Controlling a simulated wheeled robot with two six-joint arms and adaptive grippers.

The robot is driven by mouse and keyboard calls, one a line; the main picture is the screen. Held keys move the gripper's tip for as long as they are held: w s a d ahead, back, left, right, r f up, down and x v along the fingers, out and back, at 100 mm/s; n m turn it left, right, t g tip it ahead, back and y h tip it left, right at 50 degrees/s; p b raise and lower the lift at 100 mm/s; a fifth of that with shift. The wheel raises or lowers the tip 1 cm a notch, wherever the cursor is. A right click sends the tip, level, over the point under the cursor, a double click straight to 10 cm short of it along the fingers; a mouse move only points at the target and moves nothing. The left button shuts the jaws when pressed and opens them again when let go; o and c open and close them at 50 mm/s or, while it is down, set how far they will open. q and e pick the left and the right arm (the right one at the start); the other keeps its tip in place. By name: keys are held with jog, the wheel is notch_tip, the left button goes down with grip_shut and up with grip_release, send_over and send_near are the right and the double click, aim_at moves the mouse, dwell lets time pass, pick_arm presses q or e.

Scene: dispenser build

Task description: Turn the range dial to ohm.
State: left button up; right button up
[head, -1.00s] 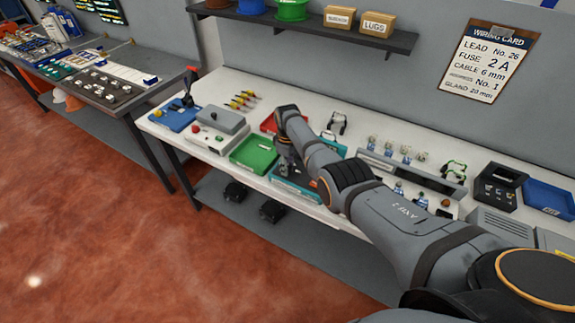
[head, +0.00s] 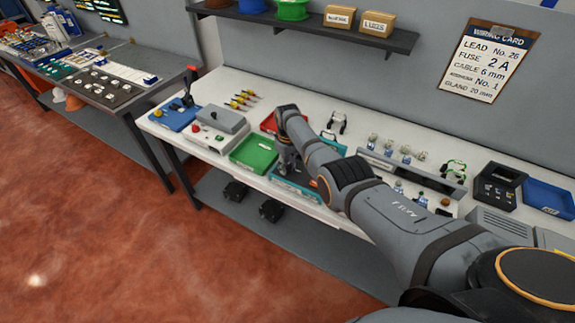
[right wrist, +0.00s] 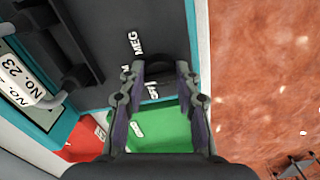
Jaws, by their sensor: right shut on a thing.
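The meter is a dark panel (right wrist: 95,25) with a teal edge in the right wrist view; in the head view its teal edge (head: 296,190) shows below my right gripper (head: 288,162). White range labels surround the dial: MEG (right wrist: 134,43), one ending in FF (right wrist: 152,91), and a partly covered one (right wrist: 125,73) between them, of which an M shows. In the right wrist view my right gripper (right wrist: 161,72) is shut on the range dial, its fingers on either side. The dial is mostly hidden, so I cannot read its pointer. My left gripper is out of view.
A green tray (head: 253,152) lies beside the meter, left of it in the head view. A red tray (head: 269,122) is behind. A grey box with a red button (head: 197,127) stands further left. The bench's front edge is close to the meter, with open floor beyond.

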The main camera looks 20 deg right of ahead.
aim_at(288, 166)
jog(key=shift+w+r, duration=0.1)
jog(key=o, duration=1.1)
jog(key=shift+o, duration=0.2)
notch_tip(288, 166, up, 12)
